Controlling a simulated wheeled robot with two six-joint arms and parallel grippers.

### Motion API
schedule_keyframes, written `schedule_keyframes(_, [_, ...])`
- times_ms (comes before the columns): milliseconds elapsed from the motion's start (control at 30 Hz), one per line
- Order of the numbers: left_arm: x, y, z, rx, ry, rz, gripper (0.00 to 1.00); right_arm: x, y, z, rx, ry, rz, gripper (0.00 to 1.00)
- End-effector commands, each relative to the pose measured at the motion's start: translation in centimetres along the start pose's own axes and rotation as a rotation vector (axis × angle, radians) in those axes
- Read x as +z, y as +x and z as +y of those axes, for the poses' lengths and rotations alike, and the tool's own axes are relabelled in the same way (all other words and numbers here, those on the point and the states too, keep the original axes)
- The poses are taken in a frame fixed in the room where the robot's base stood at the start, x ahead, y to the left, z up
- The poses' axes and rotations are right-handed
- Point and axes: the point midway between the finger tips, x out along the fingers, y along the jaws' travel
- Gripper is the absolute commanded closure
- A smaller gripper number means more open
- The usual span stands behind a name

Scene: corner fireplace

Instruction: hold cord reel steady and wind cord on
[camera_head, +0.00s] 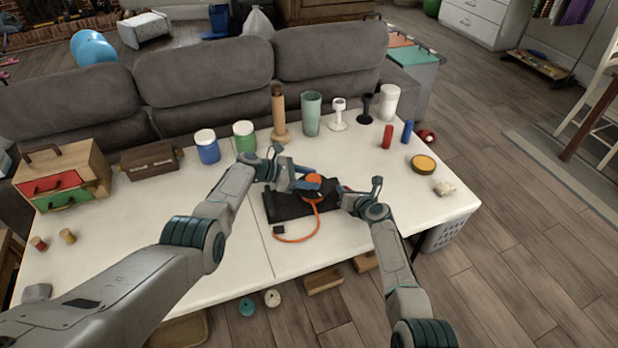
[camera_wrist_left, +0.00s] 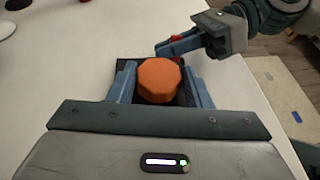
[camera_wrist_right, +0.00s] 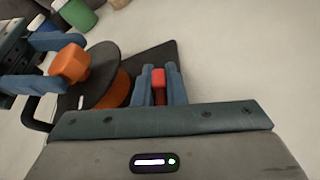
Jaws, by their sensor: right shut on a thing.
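The cord reel has a black disc (camera_wrist_right: 98,88) and an orange drum (camera_wrist_right: 118,90), and rests on a dark mat or base (camera_head: 288,206) on the table. An orange faceted knob (camera_wrist_left: 159,80) stands up from it. The orange cord (camera_head: 312,232) loops over the white table to a dark plug (camera_head: 279,231). My left gripper (camera_head: 304,184) has its fingers on both sides of the knob, with narrow gaps showing in the left wrist view. My right gripper (camera_head: 345,192) is shut on a small red grip (camera_wrist_right: 158,80) at the reel's side.
Blue-bodied (camera_head: 207,147) and green-bodied (camera_head: 245,137) jars, a wooden mill (camera_head: 279,115) and a green tumbler (camera_head: 312,113) stand behind the reel. Red (camera_head: 387,136) and blue (camera_head: 407,131) cylinders and a yellow-topped tin (camera_head: 423,164) are at right. The table's front left is mostly clear.

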Motion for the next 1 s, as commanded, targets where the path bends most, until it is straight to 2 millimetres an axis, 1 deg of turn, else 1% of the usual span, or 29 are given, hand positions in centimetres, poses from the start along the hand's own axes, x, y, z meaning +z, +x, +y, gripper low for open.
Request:
schedule_keyframes(33, [-0.2,0.0,-0.1,-0.001,-0.003,0.001,0.45,0.2,0.0,0.0,0.0,-0.001,-0.003,1.0])
schedule_keyframes(67, [-0.2,0.0,-0.1,-0.001,-0.003,0.001,0.39,0.2,0.0,0.0,0.0,-0.001,-0.003,1.0])
schedule_keyframes(100, [-0.1,0.0,-0.1,-0.001,-0.002,0.0,0.37,0.2,0.0,0.0,0.0,-0.001,-0.002,1.0])
schedule_keyframes(367, [0.0,0.0,0.0,0.001,0.0,-0.001,0.37,0.1,0.0,0.0,-0.001,0.0,-0.002,1.0])
schedule_keyframes(467, [0.0,-0.4,0.1,0.003,0.002,-0.001,0.37,0.1,0.0,0.0,-0.001,0.0,-0.001,1.0])
schedule_keyframes(567, [-0.1,-1.2,0.1,0.004,0.001,-0.002,0.37,0.1,0.0,0.0,-0.001,0.0,-0.001,1.0])
schedule_keyframes(700, [-0.1,-3.0,0.0,0.004,0.003,0.0,0.37,0.1,0.0,0.0,-0.001,0.0,-0.001,1.0])
schedule_keyframes(900, [-0.2,-7.5,0.1,0.003,0.002,0.002,0.37,0.0,0.0,0.0,-0.001,0.0,0.0,1.0])
schedule_keyframes(1000, [-0.1,-9.3,0.0,0.002,0.001,0.001,0.37,0.0,0.0,0.0,-0.001,0.0,0.0,1.0])
